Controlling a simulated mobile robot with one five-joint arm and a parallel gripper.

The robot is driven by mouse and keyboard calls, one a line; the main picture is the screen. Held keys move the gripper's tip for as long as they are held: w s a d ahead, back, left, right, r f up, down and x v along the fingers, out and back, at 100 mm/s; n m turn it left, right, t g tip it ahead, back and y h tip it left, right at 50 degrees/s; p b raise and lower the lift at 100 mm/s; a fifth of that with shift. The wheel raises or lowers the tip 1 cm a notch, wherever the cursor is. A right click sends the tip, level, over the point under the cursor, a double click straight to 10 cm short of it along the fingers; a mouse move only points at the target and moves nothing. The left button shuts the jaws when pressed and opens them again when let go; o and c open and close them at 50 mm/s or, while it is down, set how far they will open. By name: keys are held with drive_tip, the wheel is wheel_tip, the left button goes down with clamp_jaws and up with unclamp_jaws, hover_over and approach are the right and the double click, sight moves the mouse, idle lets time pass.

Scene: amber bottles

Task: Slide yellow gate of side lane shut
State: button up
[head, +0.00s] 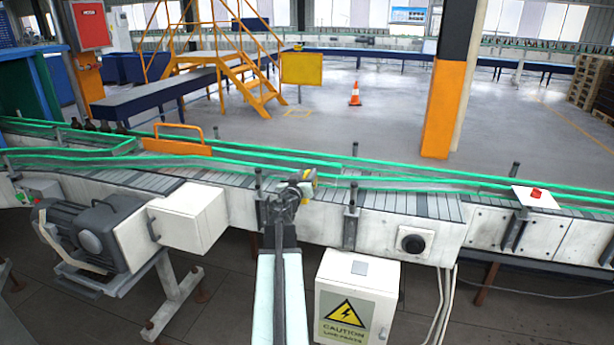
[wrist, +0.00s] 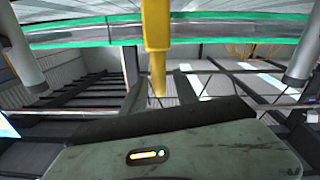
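An orange-yellow gate (head: 177,147) with a looped handle on top stands at the green-railed lanes, left of centre in the head view. Dark bottles (head: 104,126) stand in the lane to its left. My gripper (head: 308,179) is over the conveyor's near edge, clear of the gate and to its right. It looks small and dark with a yellow part at its tip. In the wrist view a yellow bar (wrist: 157,40) hangs in front of the green rail; it seems to be part of my gripper. The finger gap is not readable. The gate is not recognisable in the wrist view.
Green guide rails (head: 400,182) run along the conveyor, with dark posts (head: 351,215) on its near side. A motor (head: 95,240) and white box (head: 188,218) stick out at left. A caution cabinet (head: 357,295) stands in front. Open floor lies beyond the conveyor.

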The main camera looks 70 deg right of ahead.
clamp_jaws()
idle(1.4)
